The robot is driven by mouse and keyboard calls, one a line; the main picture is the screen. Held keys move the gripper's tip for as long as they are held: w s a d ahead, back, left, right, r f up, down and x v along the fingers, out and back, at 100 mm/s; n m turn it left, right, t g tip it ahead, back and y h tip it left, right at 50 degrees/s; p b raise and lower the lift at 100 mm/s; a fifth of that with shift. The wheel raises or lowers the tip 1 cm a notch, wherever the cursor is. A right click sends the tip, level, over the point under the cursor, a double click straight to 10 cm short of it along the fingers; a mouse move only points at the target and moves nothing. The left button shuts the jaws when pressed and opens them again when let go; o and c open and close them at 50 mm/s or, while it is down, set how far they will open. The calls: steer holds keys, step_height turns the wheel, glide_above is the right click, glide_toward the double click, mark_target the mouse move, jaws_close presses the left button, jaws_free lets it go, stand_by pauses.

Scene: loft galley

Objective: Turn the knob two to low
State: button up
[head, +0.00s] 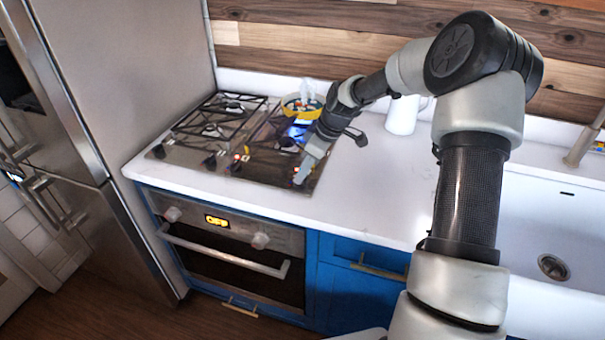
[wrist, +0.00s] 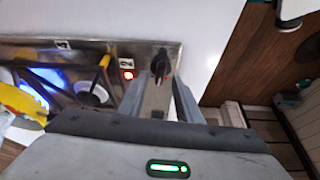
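In the wrist view, a black knob (wrist: 160,64) stands on the steel edge of the cooktop, to the right of a "2" label (wrist: 126,64) and a lit red light (wrist: 128,75). My gripper (wrist: 160,82) is open, with one finger on each side below the knob. The knob lies in line with the gap, near the fingertips; I cannot tell whether they touch it. In the head view, my gripper (head: 302,176) is low over the cooktop's front right corner, and hides that knob. Blue flame (wrist: 42,82) shows on a burner.
A yellow-rimmed pan (head: 303,107) sits at the back right of the cooktop (head: 190,150). A "4" label (wrist: 63,44) shows further left. A white jug (head: 402,115) stands behind my arm. White counter (head: 370,200) to the right is clear.

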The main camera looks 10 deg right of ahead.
steer(key=shift+x, duration=0.85)
steer(key=shift+c, duration=0.4)
jaws_close()
steer(key=shift+m+b, duration=0.3)
steer(key=m+b, duration=0.1)
steer(key=m, duration=0.1)
steer(key=m+t+h+b, duration=0.1)
steer(key=m+b, duration=0.1)
steer(key=shift+s+a+f+m, duration=0.15)
steer(key=shift+a+m, duration=0.05)
steer(key=shift+m, duration=0.1)
steer(key=shift+a+m+t+h+b, duration=0.1)
steer(key=shift+m+t+h+b, duration=0.15)
steer(key=shift+m+h+b, duration=0.65)
steer(key=shift+m+t+h+b, duration=0.25)
steer(key=shift+m+b, duration=0.25)
steer(key=shift+m, duration=0.9)
